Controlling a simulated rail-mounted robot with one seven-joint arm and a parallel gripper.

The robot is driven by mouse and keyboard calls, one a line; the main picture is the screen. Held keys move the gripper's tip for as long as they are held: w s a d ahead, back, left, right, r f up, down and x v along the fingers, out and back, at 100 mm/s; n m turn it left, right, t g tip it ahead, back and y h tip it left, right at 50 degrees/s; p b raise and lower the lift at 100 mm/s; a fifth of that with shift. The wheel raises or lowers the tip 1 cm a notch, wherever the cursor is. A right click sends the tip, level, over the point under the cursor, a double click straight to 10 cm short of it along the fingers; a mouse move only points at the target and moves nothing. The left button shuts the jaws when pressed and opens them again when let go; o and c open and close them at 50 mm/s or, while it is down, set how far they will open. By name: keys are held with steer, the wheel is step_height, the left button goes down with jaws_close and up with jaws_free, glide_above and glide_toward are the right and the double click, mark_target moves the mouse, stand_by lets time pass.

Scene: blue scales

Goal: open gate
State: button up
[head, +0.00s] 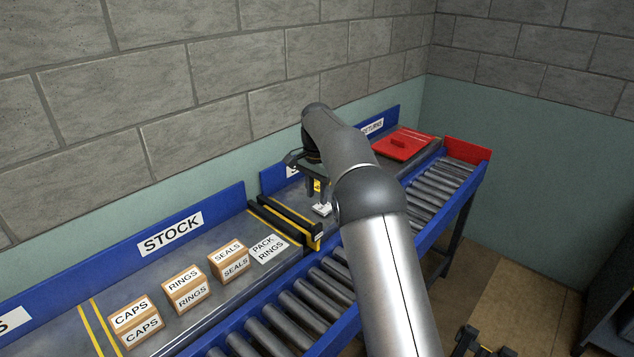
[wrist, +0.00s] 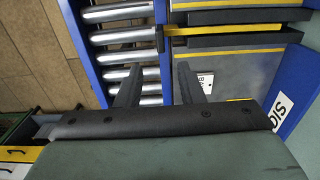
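The gate (head: 286,222) looks like a black and yellow bar set between dark rails, lying across the counter right of the stock section. Its yellow strip (wrist: 225,29) also shows in the wrist view, with a small black upright end piece (wrist: 159,40) at the roller side. My gripper (head: 317,188) is above the counter just right of the gate, apart from it. In the wrist view my gripper (wrist: 158,80) has its two fingers spread with nothing between them. My arm hides part of the counter beyond in the head view.
A small white labelled item (head: 322,208) lies below my gripper. Boxes of caps (head: 136,322), rings (head: 187,289) and seals (head: 229,262) stand left of the gate. A roller conveyor (head: 300,300) runs along the front. A red tray (head: 402,143) is at the far right.

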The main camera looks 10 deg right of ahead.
steer(key=shift+r, duration=1.8)
steer(key=s+d+r+n, duration=0.2)
steer(key=s+n, duration=0.1)
steer(key=s, duration=0.7)
steer(key=s+d+r+n, duration=0.2)
steer(key=s, duration=0.9)
steer(key=s+f+n, duration=0.2)
steer(key=s+f, duration=0.2)
steer(key=s, duration=0.8)
steer(key=s+d+f+n, duration=0.1)
steer(key=s+f+n, duration=0.2)
steer(key=s, duration=0.8)
steer(key=shift+s+d+f, duration=0.15)
steer(key=shift+s+f, duration=0.2)
steer(key=shift+f, duration=0.55)
